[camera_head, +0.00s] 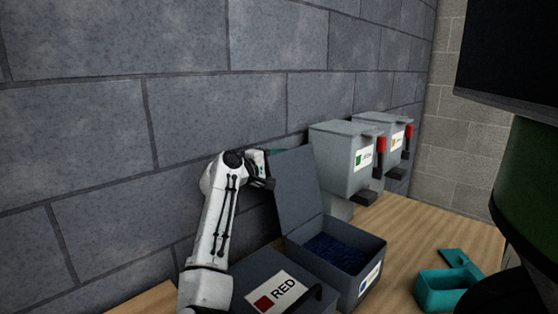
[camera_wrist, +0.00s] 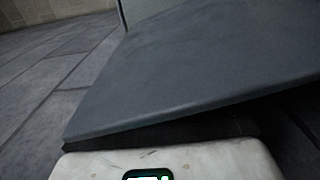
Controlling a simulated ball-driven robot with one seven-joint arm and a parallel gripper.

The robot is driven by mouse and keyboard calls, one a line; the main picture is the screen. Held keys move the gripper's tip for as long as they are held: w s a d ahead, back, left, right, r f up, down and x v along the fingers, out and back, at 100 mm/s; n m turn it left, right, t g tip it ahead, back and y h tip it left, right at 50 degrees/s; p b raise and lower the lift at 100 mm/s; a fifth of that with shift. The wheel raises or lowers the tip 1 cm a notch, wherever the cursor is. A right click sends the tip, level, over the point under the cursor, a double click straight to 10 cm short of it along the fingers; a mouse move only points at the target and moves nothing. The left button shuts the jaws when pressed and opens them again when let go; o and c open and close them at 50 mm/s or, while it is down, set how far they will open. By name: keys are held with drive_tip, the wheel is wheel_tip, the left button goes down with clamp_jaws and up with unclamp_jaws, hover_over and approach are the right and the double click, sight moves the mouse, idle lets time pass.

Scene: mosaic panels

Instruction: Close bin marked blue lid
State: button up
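In the wrist view the lid (camera_wrist: 200,65) fills much of the picture, close above the white gripper body (camera_wrist: 170,163). The fingers do not show clearly in either view.
A closed bin marked RED (camera_head: 272,290) stands beside the open bin, in front of my arm. A teal container (camera_head: 445,290) lies at right on the wooden top.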

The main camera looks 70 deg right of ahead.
clamp_jaws()
drive_tip(key=shift+f, duration=0.1)
